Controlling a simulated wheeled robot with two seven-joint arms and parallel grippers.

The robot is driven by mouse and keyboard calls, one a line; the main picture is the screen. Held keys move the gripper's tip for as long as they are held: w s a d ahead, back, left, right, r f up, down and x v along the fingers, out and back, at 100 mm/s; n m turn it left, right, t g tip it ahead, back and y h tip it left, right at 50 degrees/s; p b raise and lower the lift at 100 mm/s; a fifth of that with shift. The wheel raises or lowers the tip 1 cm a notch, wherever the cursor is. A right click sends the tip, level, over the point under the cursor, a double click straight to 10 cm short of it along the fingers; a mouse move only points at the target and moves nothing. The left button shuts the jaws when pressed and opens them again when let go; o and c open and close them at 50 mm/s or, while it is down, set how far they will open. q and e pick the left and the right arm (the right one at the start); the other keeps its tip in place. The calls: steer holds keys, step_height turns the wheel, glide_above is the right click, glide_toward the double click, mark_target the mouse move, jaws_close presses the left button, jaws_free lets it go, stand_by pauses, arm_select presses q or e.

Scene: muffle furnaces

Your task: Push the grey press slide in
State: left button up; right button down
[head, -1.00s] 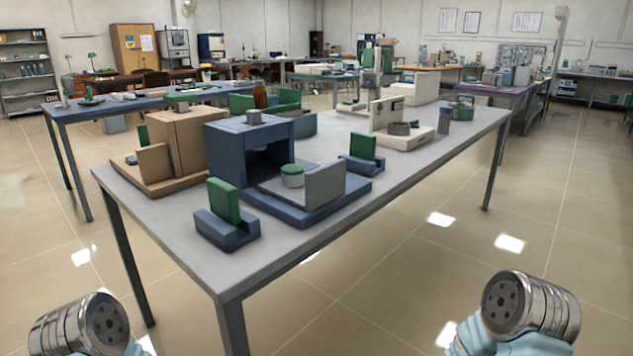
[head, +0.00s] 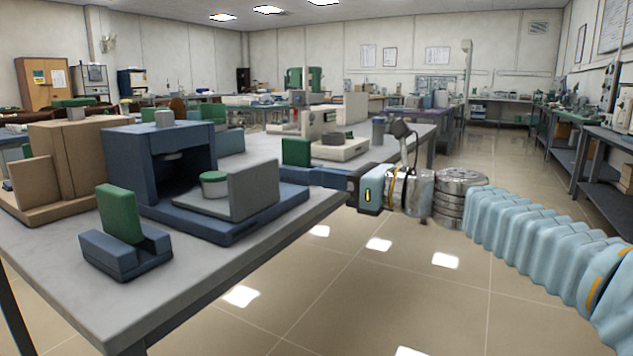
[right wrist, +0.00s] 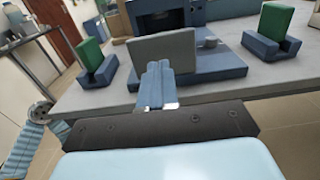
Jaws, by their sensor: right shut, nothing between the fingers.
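The grey press slide (head: 253,190) is a flat plate with an upright front panel, drawn out of the blue press (head: 160,150). A green-topped round pot (head: 215,184) stands on its flat part. In the right wrist view the panel (right wrist: 162,48) stands straight ahead. My right gripper (head: 322,178) is shut and empty, to the right of the panel in the head view. In the right wrist view its fingertips (right wrist: 156,68) overlap the panel's lower edge; contact cannot be told.
Green blocks in blue holders stand on both sides of the slide, one at front left (head: 122,240) and one behind (head: 296,152). A wooden-coloured press (head: 75,160) is at left. A cream device (head: 340,148) stands farther back. Floor at right is clear.

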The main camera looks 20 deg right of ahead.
mark_target(258, 167)
steer(key=x, duration=1.1)
steer(key=shift+w+a+f, duration=0.1)
steer(key=shift+w+a+p, duration=0.35)
steer(key=shift+w+p, duration=0.1)
steer(key=shift+p, duration=0.05)
steer(key=p+x, duration=0.6)
steer(key=x, duration=0.7)
steer(key=shift+w+a, duration=0.35)
steer(key=shift+w, duration=0.05)
steer(key=shift+r+p, duration=0.25)
steer(key=shift+p, duration=0.1)
steer(key=shift+r, duration=0.1)
